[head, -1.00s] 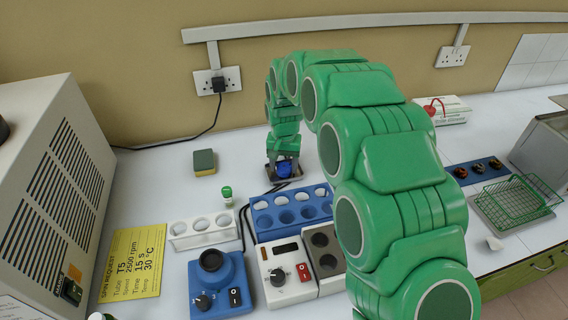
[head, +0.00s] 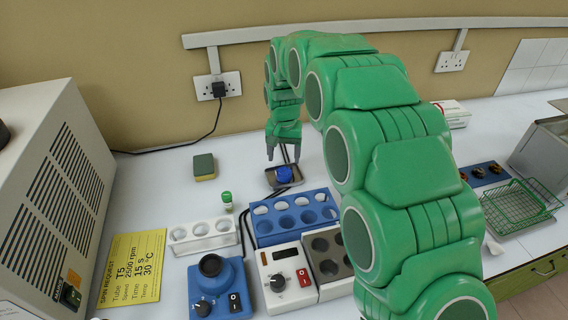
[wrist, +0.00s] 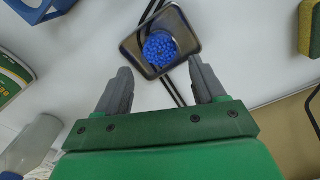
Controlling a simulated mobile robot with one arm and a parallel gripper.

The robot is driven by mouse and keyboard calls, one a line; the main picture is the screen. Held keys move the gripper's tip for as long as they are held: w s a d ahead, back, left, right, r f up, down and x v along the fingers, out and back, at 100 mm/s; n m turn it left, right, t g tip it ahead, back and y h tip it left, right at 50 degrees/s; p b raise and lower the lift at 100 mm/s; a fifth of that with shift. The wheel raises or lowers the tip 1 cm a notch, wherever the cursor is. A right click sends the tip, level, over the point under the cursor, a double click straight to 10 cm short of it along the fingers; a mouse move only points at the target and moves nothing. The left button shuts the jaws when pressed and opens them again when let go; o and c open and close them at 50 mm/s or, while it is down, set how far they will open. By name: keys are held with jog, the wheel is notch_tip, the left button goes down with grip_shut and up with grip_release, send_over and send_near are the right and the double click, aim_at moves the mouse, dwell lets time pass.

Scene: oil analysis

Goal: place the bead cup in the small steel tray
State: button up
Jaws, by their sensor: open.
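The bead cup (head: 284,173), seen as a mass of blue beads, sits inside the small steel tray (head: 271,183) at the back middle of the bench. In the wrist view the blue beads of the bead cup (wrist: 160,48) lie within the rim of the steel tray (wrist: 190,28). My gripper (head: 283,156) is above and behind the cup in the head view. In the wrist view my gripper (wrist: 160,82) has its fingers wide apart, with nothing between them, and the cup lies beyond the fingertips.
A blue tube rack (head: 293,215) stands in front of the tray, with a white rack (head: 203,233) and a green-capped vial (head: 227,200) to its left. A sponge (head: 204,167) lies further left. A black cable (wrist: 150,12) runs by the tray.

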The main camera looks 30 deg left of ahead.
aim_at(284, 172)
notch_tip(284, 172, up, 6)
jog(key=shift+f, duration=0.1)
jog(key=s+d+r+m, duration=0.1)
jog(key=s+d+r, duration=0.15)
jog(key=d, duration=0.85)
jog(key=s+d+r, duration=0.2)
jog(key=d+r, duration=0.1)
jog(key=d, duration=0.7)
jog(key=s+d+r+m, duration=0.1)
jog(key=s+d+r, duration=0.2)
jog(key=d, duration=0.8)
jog(key=s+d+f+m+g, duration=0.1)
jog(key=s+d, duration=0.8)
jog(key=s, duration=0.3)
jog(key=s+d+f+m, duration=0.1)
jog(key=s+d, duration=0.7)
jog(key=s, duration=0.4)
jog(key=shift+s+d+f+g, duration=0.25)
jog(key=shift+s+d+g, duration=0.15)
